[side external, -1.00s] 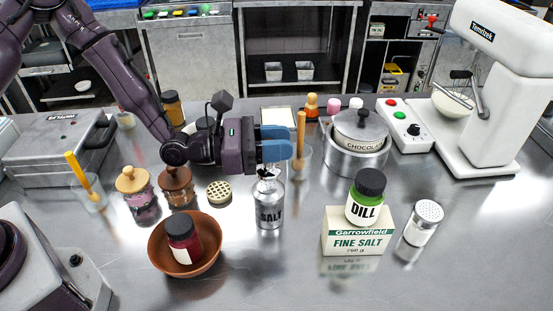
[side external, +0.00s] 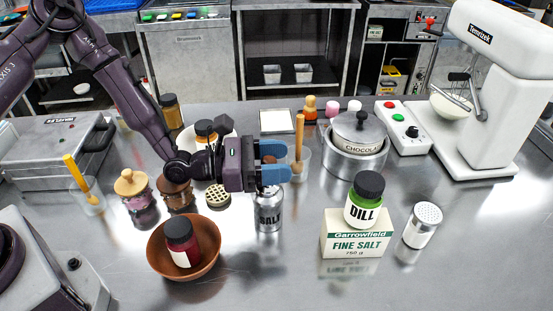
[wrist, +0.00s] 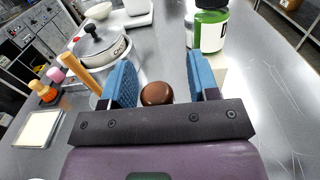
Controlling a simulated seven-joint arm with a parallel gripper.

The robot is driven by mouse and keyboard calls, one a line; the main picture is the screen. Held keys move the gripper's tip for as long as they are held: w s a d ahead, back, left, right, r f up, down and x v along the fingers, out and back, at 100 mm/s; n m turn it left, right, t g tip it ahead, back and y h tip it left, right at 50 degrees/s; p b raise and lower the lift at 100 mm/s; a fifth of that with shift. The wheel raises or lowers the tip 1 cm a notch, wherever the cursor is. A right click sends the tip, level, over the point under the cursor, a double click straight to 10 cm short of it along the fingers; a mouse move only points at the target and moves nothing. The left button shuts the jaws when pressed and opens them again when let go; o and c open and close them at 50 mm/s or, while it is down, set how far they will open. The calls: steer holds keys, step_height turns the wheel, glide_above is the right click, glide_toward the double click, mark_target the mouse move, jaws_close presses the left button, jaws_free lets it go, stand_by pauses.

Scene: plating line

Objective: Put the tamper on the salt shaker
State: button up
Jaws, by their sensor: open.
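The salt shaker (side external: 268,214), a silver can labelled SALT, stands upright on the steel counter in the side view. A dark brown rounded knob, apparently the tamper's handle (wrist: 157,94), shows between my fingers in the wrist view. In the side view it appears at the shaker's top, partly hidden by my lower finger, and its base cannot be made out. My gripper (side external: 274,161) is open just above the shaker, its blue fingers apart on either side of the knob. The wrist view shows gaps between knob and fingers.
A DILL jar (side external: 364,205) stands on a fine salt box (side external: 356,234), with a perforated-lid shaker (side external: 422,226) to its right. A brown bowl (side external: 157,262) holds a red jar. A chocolate pot (side external: 358,135) and a cup with a wooden handle (side external: 299,140) stand behind.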

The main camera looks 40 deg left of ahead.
steer(key=shift+r, duration=0.15)
steer(key=v, duration=1.2)
steer(key=s+d+r+m+g+y, duration=0.25)
steer(key=s+r+m+g, duration=0.9)
steer(key=m, duration=0.75)
steer(key=s+a+r+m+t+y, duration=0.4)
steer(key=a+r+m+y, duration=0.4)
steer(key=a+y, duration=0.2)
steer(key=shift+s+a+r, duration=0.4)
